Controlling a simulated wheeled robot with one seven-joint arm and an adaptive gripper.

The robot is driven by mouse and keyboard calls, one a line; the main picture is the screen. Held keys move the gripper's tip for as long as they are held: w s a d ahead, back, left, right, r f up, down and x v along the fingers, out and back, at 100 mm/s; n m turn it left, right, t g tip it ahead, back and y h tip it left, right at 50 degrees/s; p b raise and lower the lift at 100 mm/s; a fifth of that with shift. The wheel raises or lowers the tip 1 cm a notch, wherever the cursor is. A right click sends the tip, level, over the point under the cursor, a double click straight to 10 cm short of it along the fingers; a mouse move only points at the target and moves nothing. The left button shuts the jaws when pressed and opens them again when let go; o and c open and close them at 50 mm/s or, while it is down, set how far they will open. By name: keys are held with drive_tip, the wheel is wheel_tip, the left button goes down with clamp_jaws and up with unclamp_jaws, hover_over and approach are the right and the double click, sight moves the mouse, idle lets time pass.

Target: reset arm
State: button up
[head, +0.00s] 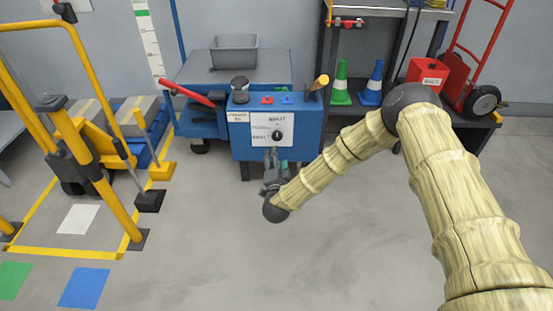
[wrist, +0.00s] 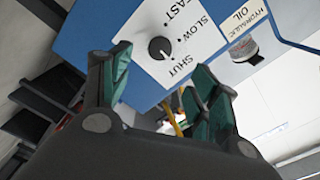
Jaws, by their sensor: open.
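My arm (head: 350,143) reaches from the right side of the head view down to the front of a blue control box. My gripper (head: 274,163) is open and empty, just below the white dial panel (head: 272,129) of that box. In the wrist view my gripper (wrist: 165,100) shows two green-padded fingers spread apart, with nothing between them. The dark dial knob (wrist: 159,48) sits beyond the fingertips, apart from them. Its panel reads FAST, SLOW and SHUT.
A yellow frame (head: 85,160) stands at left. A shelf with green (head: 341,83) and blue cones (head: 372,85) and a red hand truck (head: 480,60) stand at right.

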drive_tip(key=s+d+f+n+g+y, duration=0.1)
drive_tip(key=s+d+f+n+g, duration=0.15)
drive_tip(key=s+f, duration=0.45)
drive_tip(key=s+d+f+n+g+y, duration=0.1)
drive_tip(key=s+d+f+n+g, duration=0.2)
drive_tip(key=s, duration=0.6)
drive_tip(key=s+d+f+n+g+y, duration=0.1)
drive_tip(key=s+f+n+g, duration=0.25)
drive_tip(key=s+f, duration=0.45)
drive_tip(key=s+d+r+n+g+h, duration=0.1)
drive_tip(key=s+d+g, duration=0.2)
drive_tip(key=s+d, duration=0.5)
drive_tip(key=s+d+n+g+h, duration=0.1)
drive_tip(key=s+d+g, duration=0.2)
drive_tip(key=s, duration=1)
drive_tip(key=s+d+r+n+g+h, duration=0.1)
drive_tip(key=s+d+g, duration=0.2)
drive_tip(key=s+d, duration=0.5)
wheel_tip(320, 180, up, 38)
drive_tip(key=s+a+p, duration=0.1)
drive_tip(key=a+p, duration=0.1)
drive_tip(key=p, duration=3.6)
drive_tip(key=shift+s+a+p, duration=0.15)
drive_tip(key=shift+s+p, duration=0.2)
drive_tip(key=shift+p, duration=0.05)
drive_tip(key=shift+f, duration=0.1)
